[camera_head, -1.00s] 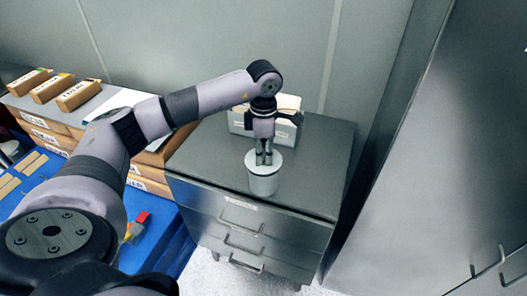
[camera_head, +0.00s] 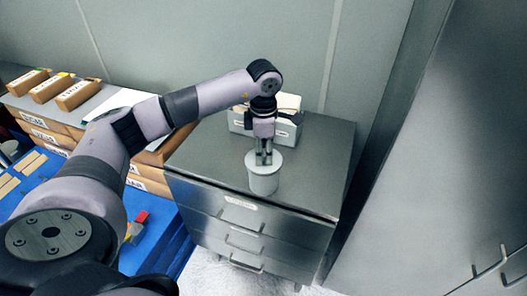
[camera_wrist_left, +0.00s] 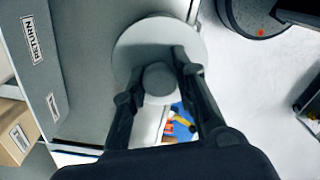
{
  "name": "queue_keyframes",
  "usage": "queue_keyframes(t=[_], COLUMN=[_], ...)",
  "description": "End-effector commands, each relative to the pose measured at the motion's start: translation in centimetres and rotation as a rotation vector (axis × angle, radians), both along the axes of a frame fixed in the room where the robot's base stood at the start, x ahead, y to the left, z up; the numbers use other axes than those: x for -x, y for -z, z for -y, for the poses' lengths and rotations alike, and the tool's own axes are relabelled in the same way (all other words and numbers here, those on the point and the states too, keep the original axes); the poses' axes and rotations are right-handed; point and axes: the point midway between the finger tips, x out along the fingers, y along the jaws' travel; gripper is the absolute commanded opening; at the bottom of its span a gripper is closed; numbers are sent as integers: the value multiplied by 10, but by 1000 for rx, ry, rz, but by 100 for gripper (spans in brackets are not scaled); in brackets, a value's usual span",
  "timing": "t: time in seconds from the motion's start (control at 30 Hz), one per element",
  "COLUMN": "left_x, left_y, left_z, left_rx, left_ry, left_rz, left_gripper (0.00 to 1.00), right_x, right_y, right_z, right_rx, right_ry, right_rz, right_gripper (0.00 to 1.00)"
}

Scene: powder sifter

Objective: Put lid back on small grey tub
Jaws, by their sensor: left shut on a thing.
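The small grey tub (camera_head: 263,183) stands upright on top of the metal drawer cabinet. My left gripper (camera_head: 264,159) points down right at the tub's top. In the left wrist view, its fingers (camera_wrist_left: 158,70) are shut on the round knob of the grey lid (camera_wrist_left: 145,42). The lid's disc shows beyond the fingers and hides what is under it. In the head view the lid appears at the tub's mouth, but I cannot tell whether it is fully seated. My right gripper is not in view.
The drawer cabinet (camera_head: 320,185) has free room on its top around the tub. A light grey box with papers (camera_head: 287,125) stands behind the gripper. A blue table (camera_head: 150,248) and several cardboard boxes (camera_head: 78,95) are on the left. A tall metal cabinet (camera_head: 450,170) is on the right.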

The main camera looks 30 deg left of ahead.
Motion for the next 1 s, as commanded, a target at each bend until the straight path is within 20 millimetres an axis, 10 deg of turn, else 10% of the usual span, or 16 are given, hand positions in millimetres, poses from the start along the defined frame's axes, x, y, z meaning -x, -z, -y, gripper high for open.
queue_keyframes(t=[0.97, 1.0], left_x=[0, 0], left_y=[0, 0], left_z=[0, 0], left_rx=[0, 0], left_ry=[0, 0], left_rz=[0, 0], left_gripper=[0, 29], right_x=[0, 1], right_y=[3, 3], right_z=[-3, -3], right_rx=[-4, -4], right_ry=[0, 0], right_rz=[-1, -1], right_gripper=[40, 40])
